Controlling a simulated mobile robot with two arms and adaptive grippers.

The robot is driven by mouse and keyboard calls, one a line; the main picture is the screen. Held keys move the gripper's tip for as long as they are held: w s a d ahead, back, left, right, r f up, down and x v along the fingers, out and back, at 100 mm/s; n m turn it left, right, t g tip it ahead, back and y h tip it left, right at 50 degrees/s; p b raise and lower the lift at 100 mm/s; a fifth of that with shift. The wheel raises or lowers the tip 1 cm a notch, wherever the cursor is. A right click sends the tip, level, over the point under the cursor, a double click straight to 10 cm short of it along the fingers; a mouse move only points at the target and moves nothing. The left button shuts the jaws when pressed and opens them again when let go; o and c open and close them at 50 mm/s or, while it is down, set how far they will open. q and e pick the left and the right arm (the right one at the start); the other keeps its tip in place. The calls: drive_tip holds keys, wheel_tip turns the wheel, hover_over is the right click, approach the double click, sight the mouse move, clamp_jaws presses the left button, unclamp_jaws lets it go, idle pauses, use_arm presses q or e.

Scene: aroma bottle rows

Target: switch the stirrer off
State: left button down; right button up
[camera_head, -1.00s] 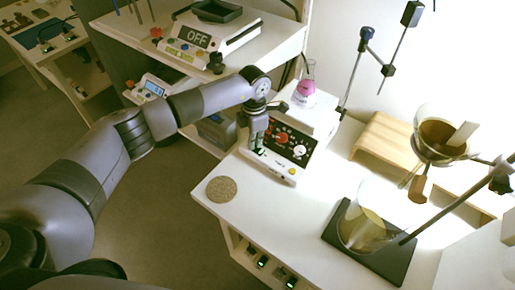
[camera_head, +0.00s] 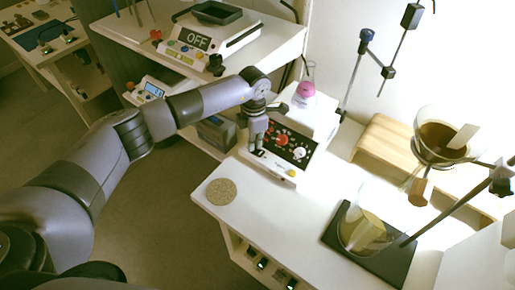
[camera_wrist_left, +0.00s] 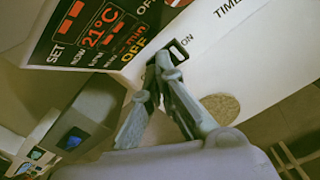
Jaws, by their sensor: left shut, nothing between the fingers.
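The stirrer (camera_head: 291,141) is a white unit with a black front panel and knobs. A flask with pink contents (camera_head: 305,90) stands on its top. My left gripper (camera_head: 257,150) is shut and empty, pointing down at the left end of the panel. In the left wrist view its fingertips (camera_wrist_left: 165,60) are beside a small black switch (camera_wrist_left: 179,50), between the printed words OFF and ON. I cannot tell whether they touch it. The panel (camera_wrist_left: 95,25) there shows red-orange figures, including 21°C. My right gripper is not in view.
A round cork-like mat (camera_head: 221,191) lies on the white bench left of the stirrer. A beaker (camera_head: 362,232) on a black plate and a stand with a funnel (camera_head: 440,140) are at right. Another device reading OFF (camera_head: 196,40) is on the shelf behind.

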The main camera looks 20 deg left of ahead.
use_arm(q)
drive_tip(key=shift+r+p, duration=1.5)
drive_tip(key=shift+r, duration=1.45)
drive_tip(key=shift+s, duration=0.1)
